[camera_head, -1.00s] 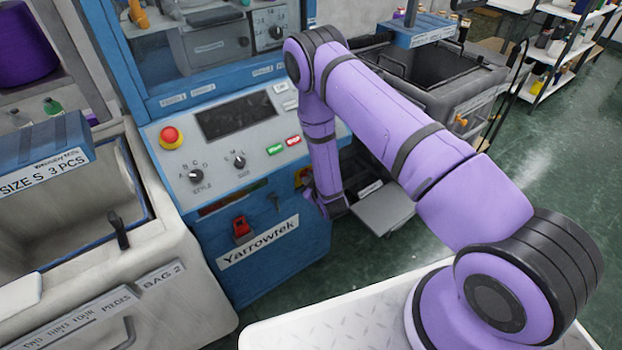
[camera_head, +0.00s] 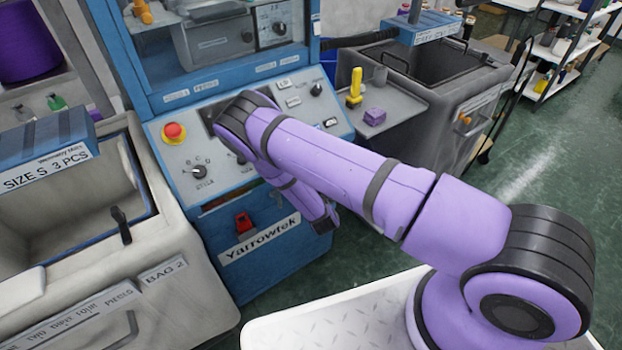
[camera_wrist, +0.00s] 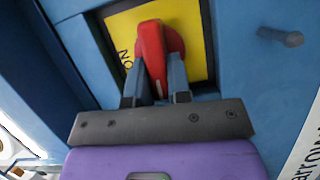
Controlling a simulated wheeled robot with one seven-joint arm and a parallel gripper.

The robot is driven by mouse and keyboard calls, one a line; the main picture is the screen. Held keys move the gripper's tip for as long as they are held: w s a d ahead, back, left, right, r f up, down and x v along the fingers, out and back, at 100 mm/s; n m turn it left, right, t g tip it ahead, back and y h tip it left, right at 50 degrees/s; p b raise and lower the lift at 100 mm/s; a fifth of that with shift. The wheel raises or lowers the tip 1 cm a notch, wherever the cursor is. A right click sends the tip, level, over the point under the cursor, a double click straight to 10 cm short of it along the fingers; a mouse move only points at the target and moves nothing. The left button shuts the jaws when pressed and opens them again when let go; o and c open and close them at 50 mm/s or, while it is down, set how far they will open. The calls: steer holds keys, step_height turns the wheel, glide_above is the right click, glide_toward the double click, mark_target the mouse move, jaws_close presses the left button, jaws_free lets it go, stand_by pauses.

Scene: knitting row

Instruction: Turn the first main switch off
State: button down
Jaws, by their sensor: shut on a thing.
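The main switch (camera_wrist: 152,52) shows in the wrist view as a red rotary handle on a yellow plate (camera_wrist: 196,40), set in the blue machine front. Partly covered letters show on the plate at the left of the handle. My gripper (camera_wrist: 156,76) has its two grey fingers on either side of the lower end of the red handle and is shut on it. The handle stands nearly upright in this view, leaning slightly left. In the head view my arm hides my gripper and this switch.
The blue Yarrowtek machine (camera_head: 262,262) carries a red emergency button (camera_head: 174,132) and a small red part (camera_head: 242,224) lower down. A grey peg (camera_wrist: 282,37) sticks out beside the switch plate. A grey bin (camera_head: 130,300) stands left, a tray (camera_head: 398,104) right.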

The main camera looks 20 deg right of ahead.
steer(key=shift+f+n, duration=0.1)
steer(key=shift+n, duration=0.4)
steer(key=c, duration=1.1)
jaws_free()
steer(key=shift+o, duration=0.2)
steer(key=shift+s, duration=0.1)
steer(key=s, duration=1)
steer(key=shift+s+a, duration=0.3)
steer(key=shift+a, duration=0.15)
steer(key=shift+d+f, duration=0.1)
